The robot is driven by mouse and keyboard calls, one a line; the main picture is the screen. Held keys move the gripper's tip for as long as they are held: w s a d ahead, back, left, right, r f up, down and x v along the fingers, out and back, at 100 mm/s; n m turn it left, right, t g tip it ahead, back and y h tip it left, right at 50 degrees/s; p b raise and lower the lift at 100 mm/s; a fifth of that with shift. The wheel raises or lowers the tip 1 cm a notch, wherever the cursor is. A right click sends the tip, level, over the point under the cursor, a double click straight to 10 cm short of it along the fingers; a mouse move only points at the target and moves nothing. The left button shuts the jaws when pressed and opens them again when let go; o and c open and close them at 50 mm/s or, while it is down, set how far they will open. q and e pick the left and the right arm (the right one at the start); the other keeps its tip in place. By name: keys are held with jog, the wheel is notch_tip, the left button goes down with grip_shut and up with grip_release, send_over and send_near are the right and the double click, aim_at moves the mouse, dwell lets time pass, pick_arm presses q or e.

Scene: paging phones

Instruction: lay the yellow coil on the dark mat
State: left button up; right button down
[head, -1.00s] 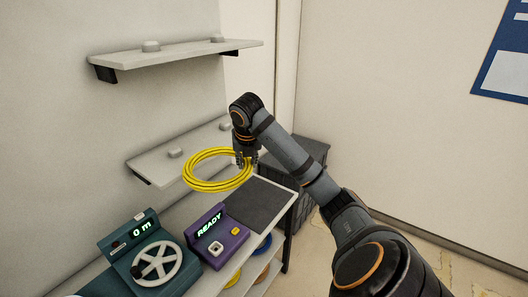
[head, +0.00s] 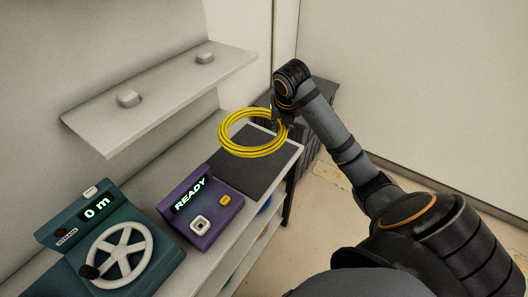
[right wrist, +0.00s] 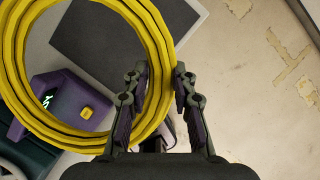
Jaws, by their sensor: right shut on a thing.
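The yellow coil (head: 224,131) is a ring of several loops. My right gripper (head: 283,125) is shut on its right side and holds it in the air. In the right wrist view the coil (right wrist: 20,75) passes between the two fingers (right wrist: 165,90). The dark mat (head: 250,172) lies flat on the bench top at its far right end. The coil overlaps the far part of the mat in the head view and hides some of it. The mat also shows through the ring in the right wrist view (right wrist: 95,40). My left gripper is not in view.
A purple device (head: 205,208) reading READY stands just left of the mat. A teal device (head: 118,235) with a hand wheel reads 0 m. A wall shelf (head: 155,95) with small knobs hangs above. A dark grey cabinet (head: 312,120) stands beyond the bench end.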

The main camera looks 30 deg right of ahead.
jog(key=s+a+f+n+b, duration=0.1)
jog(key=s+a+f+b, duration=0.15)
jog(key=a+f, duration=0.4)
jog(key=shift+y, duration=0.3)
jog(key=w+d+f, duration=0.4)
jog(key=w+f, duration=0.1)
jog(key=w+d+f+p, duration=0.1)
jog(key=w+d+f, duration=0.3)
jog(key=w+d, duration=0.1)
jog(key=shift+w+d+f, duration=0.25)
jog(key=shift+f, duration=0.15)
jog(key=shift+w+d+f, duration=0.3)
jog(key=shift+f, duration=0.2)
notch_tip(320, 180, down, 2)
jog(key=shift+f+p, duration=0.25)
jog(key=shift+p, duration=0.15)
jog(key=shift+f, duration=0.3)
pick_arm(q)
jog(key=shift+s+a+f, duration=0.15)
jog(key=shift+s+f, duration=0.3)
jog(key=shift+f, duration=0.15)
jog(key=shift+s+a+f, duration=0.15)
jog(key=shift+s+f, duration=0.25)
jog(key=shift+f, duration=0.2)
pick_arm(e)
jog(key=c, duration=1.1)
grip_release()
